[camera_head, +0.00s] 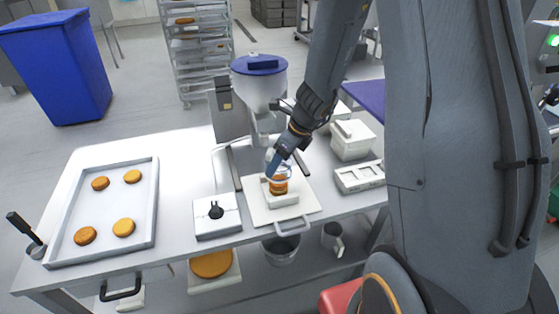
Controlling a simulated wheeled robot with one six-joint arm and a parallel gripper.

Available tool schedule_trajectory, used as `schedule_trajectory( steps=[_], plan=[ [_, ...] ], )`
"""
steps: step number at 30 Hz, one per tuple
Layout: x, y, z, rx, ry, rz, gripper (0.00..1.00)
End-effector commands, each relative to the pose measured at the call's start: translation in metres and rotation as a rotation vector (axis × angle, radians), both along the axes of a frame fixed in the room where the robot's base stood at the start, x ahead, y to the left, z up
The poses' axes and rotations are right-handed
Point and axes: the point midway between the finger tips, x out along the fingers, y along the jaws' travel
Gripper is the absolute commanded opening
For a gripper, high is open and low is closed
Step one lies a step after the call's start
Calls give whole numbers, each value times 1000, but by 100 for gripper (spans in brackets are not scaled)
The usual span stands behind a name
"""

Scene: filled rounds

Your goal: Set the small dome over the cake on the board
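The board (258,211) is a pale square plate near the table's front edge, with a grey handle bar at its front. An orange-brown cake (278,187) sits on it, on or behind a small white block. My gripper (273,172) points down right over the cake. A clear, glass-like shape, seemingly the small dome (268,157), shows around the fingertips just above the cake. I cannot tell if it touches the cake or the board. The fingers are small and partly covered by my arm, so their opening and grip are unclear.
A dispenser with a blue lid (259,65) stands close behind the board. A white box with a black knob (217,217) is left of it, and a tray (62,212) with several round cakes lies further left. White containers (352,140) stand to the right.

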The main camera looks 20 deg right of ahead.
Motion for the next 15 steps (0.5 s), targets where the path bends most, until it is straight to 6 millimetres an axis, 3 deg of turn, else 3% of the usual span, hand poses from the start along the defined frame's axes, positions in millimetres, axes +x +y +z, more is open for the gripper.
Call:
schedule_trajectory(
  steps=[15],
  plan=[
    [1,0,-40,0,0,0,42]
  ],
)
